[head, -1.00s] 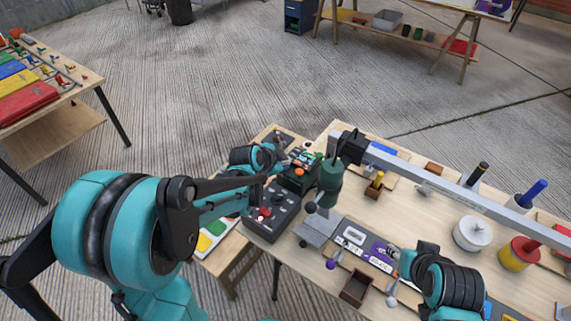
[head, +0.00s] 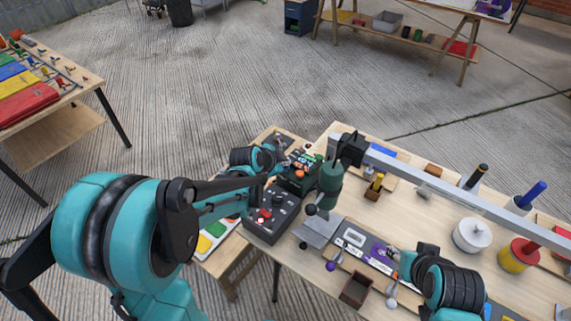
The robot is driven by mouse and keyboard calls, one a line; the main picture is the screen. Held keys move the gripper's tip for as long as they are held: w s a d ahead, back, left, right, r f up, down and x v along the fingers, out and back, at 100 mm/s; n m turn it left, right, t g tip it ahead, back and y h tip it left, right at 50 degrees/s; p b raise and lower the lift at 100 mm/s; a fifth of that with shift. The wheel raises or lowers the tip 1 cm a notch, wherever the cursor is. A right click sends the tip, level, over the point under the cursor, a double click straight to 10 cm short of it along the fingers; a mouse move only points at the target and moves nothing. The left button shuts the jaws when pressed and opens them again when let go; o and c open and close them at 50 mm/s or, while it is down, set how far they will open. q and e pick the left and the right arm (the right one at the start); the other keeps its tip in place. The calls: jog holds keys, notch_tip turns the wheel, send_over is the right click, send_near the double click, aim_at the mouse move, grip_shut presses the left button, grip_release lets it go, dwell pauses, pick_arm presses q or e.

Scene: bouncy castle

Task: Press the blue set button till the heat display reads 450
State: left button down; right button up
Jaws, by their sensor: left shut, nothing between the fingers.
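A dark green unit with a small lit display (head: 304,160) and an orange knob stands at the back left part of the workbench. Its digits are too small to read. I cannot make out the blue set button; it may be hidden by my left gripper. My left gripper (head: 281,157) is shut and empty, just left of the display unit. I cannot tell whether it touches the unit. My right gripper (head: 393,254) is low at the front of the bench, by a purple label, and its finger state is unclear.
A black control box (head: 275,212) with a red button sits in front of the unit. A dark green upright tool (head: 331,180) with a long grey beam stands close on the right.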

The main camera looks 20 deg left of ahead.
pick_arm(q)
jog(key=shift+r+p, duration=0.45)
jog(key=shift+r, duration=0.3)
notch_tip(320, 180, up, 5)
jog(key=p, duration=0.4)
dwell(1.9)
